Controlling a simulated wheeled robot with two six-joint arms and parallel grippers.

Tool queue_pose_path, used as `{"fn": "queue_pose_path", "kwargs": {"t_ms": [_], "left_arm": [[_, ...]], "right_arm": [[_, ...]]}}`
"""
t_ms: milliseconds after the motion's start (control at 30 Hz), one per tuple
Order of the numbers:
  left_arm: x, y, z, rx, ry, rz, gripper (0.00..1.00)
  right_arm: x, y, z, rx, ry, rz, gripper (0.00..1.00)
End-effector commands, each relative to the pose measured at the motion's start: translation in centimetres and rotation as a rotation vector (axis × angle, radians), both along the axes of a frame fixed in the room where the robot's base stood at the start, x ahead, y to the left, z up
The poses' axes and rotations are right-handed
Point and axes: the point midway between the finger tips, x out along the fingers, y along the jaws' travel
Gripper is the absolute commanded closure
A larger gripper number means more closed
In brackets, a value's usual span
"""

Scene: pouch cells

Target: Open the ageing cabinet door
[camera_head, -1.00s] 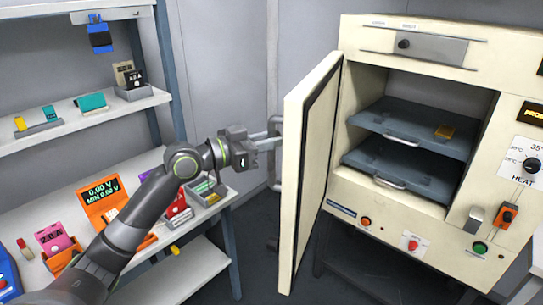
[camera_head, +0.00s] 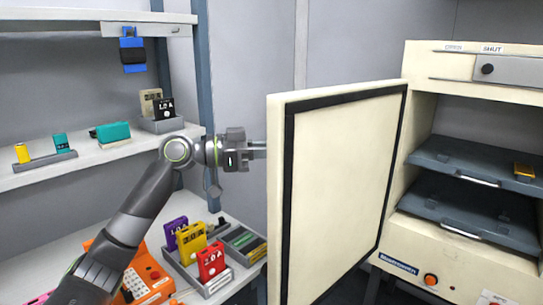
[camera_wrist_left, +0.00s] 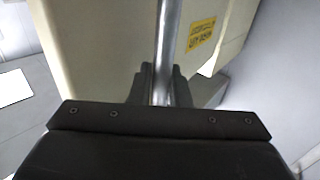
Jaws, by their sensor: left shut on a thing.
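The ageing cabinet (camera_head: 470,262) is cream and stands at the right in the head view. Its door (camera_head: 340,190) stands wide open, swung out to the left with its dark-sealed inner face towards me. My left gripper (camera_head: 258,150) is at the door's far left edge, with its fingertips hidden behind the door. In the left wrist view my left gripper (camera_wrist_left: 158,88) is shut on the metal bar handle (camera_wrist_left: 168,45) on the door's outer face (camera_wrist_left: 100,45). My right gripper is not in view.
Inside the cabinet are two dark sliding trays (camera_head: 470,160), the upper one with a yellow cell (camera_head: 524,171). A shelf rack (camera_head: 95,160) with pouches and boxes stands close on the left, behind and below my left arm. Grey wall (camera_head: 250,60) lies behind.

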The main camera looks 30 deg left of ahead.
Motion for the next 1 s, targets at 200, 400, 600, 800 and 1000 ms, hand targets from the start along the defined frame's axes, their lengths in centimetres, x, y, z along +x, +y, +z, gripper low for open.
{"fn": "queue_pose_path", "kwargs": {"t_ms": [200,400,600,800,1000], "left_arm": [[0.1,0.0,0.0,-0.001,0.000,0.002,1.00],[0.1,0.0,0.1,-0.001,0.001,0.002,1.00],[0.1,0.0,0.0,-0.001,0.001,0.001,0.72],[0.1,-0.1,0.0,0.000,0.001,0.001,0.65],[0.1,-0.1,0.4,0.001,-0.001,0.000,0.65]], "right_arm": [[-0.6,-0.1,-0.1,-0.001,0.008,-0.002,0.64],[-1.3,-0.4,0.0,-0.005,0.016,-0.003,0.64],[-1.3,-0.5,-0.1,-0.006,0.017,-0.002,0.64],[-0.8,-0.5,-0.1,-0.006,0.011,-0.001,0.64],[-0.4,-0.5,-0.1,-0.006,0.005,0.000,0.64]]}}
